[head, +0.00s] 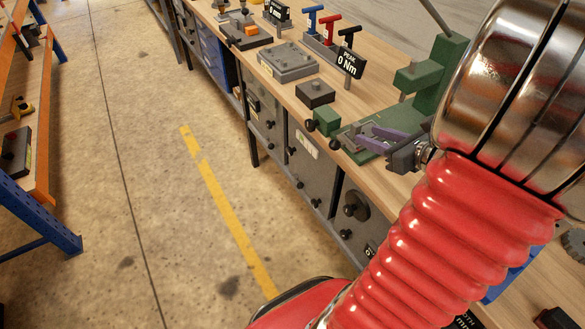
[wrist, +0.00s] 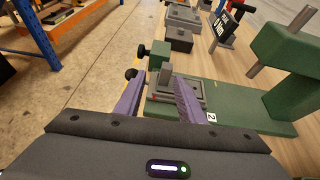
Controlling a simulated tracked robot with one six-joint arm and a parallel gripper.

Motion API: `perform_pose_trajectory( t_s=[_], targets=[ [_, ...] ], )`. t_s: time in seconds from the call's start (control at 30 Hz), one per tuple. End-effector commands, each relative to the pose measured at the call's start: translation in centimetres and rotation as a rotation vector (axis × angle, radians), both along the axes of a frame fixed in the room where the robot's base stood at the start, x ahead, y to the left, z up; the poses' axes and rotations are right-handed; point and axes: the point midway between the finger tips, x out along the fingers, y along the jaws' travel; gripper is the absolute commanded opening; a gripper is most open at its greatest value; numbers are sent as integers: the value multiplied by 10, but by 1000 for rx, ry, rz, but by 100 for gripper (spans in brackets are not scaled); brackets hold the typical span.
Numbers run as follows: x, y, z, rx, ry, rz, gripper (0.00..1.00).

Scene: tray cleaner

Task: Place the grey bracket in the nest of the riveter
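The green riveter (head: 440,75) stands on the bench, and its base and arm also show in the wrist view (wrist: 285,50). A grey nest plate (wrist: 190,88) lies on the riveter's base. A grey piece with an upright tab, which looks like the bracket (wrist: 165,74), sits at this plate, just ahead of my fingertips. Its seating is partly hidden by my right finger. My gripper (wrist: 160,84) has its two purple fingers spread apart, low over the nest. In the head view my gripper (head: 366,136) is beside the riveter's base, and the bracket is hard to make out.
A green block with black knobs (head: 325,120) sits at the bench's front edge beside the nest. A dark box (head: 315,93), a grey plate fixture (head: 287,62) and a "0 Nm" display (head: 350,63) stand farther along. The floor aisle is clear.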

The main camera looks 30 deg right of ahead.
Motion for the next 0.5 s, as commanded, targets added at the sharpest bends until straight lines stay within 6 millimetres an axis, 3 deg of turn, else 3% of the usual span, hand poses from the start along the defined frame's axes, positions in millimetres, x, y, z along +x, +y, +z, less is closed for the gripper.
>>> perform_pose_trajectory(
  t_s=[0.27,0.5],
  targets=[
    [25,89,10,-238,76,358,36],
    [23,174,14,-533,129,749,36]
  ],
)
